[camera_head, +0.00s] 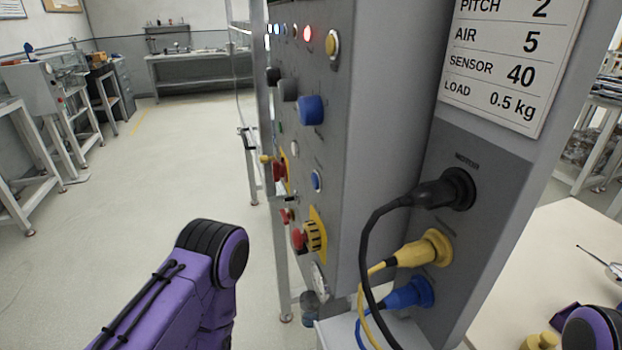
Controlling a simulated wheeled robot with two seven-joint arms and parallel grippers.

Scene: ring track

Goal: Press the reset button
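The grey control panel (338,215) stands at the centre, its front face seen at a steep slant. A small round blue button (316,180) sits in a pale ring midway down. A white button (294,149) sits up and left of it. A large blue knob (311,110) sticks out above. Red buttons, one a red mushroom button (298,238) by a yellow plate, sit lower. The labels are too small to read, so I cannot confirm which is reset. My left arm shows as a purple link with a black joint, left of the panel and apart from it. Neither gripper is in view.
Black, yellow (420,250) and blue (410,294) plugs with hanging cables stick out of the panel's right side, below a white sign (513,60). A pale table (560,240) stands at right. A red lamp (307,38) glows. The floor left of the panel is clear.

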